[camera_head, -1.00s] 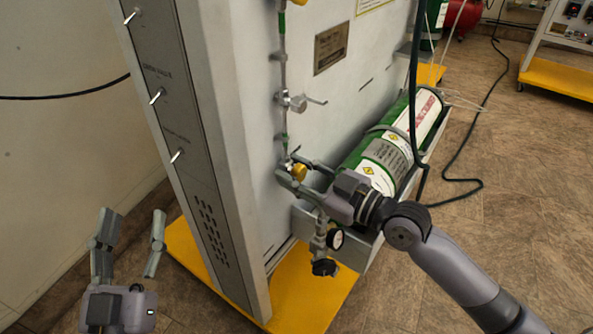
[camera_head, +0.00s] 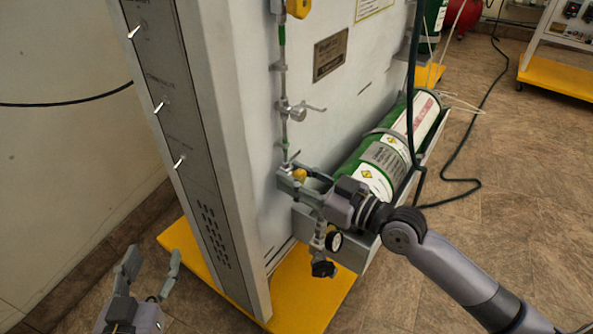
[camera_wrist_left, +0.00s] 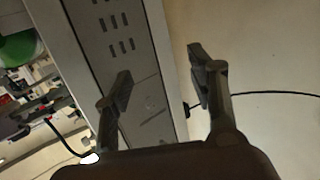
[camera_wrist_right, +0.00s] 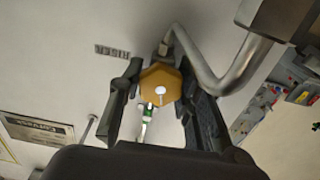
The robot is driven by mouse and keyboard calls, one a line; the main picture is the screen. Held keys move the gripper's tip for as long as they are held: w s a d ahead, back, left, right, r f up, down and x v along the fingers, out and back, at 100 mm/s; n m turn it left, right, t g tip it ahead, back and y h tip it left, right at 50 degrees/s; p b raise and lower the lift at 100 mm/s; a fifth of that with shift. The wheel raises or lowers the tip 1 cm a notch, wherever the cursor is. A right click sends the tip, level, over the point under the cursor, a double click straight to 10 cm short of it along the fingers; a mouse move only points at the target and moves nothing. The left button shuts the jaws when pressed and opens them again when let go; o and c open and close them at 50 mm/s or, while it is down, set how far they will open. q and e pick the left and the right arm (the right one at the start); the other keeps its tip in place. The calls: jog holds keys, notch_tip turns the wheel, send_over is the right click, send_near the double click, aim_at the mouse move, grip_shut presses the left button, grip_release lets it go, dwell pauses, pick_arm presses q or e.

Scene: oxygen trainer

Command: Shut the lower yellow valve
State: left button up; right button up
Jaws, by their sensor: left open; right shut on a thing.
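The lower yellow valve (camera_head: 299,175) is on the pipe at the low part of the grey panel. My right gripper (camera_head: 290,172) is at it, with its fingers on both sides. In the right wrist view the yellow valve (camera_wrist_right: 160,85) sits between the fingers of my right gripper (camera_wrist_right: 160,90), which is shut on it. The fingers hide part of the valve in the head view. My left gripper (camera_head: 150,268) is open and empty at the lower left, in front of the panel. Its spread fingers also show in the left wrist view (camera_wrist_left: 160,85).
An upper yellow valve (camera_head: 298,8) is at the top of the pipe. A grey lever valve (camera_head: 298,111) lies between the two. A green and white cylinder (camera_head: 372,180) rests in a tray at right. A gauge (camera_head: 333,241) and black knob (camera_head: 323,269) hang below.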

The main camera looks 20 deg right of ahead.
pick_arm(q)
jog(key=s+a+f+g+y+p, duration=0.1)
jog(key=s+f+g, duration=0.3)
jog(key=f, duration=0.4)
jog(key=shift+s+a+g+y+p, duration=0.2)
jog(key=shift+a+g+y+p, duration=0.15)
jog(key=shift+a+g, duration=0.35)
pick_arm(e)
jog(key=m, duration=0.3)
jog(key=o, duration=1.2)
jog(key=shift+c, duration=0.2)
jog(key=v, duration=1.2)
jog(key=shift+d, duration=0.1)
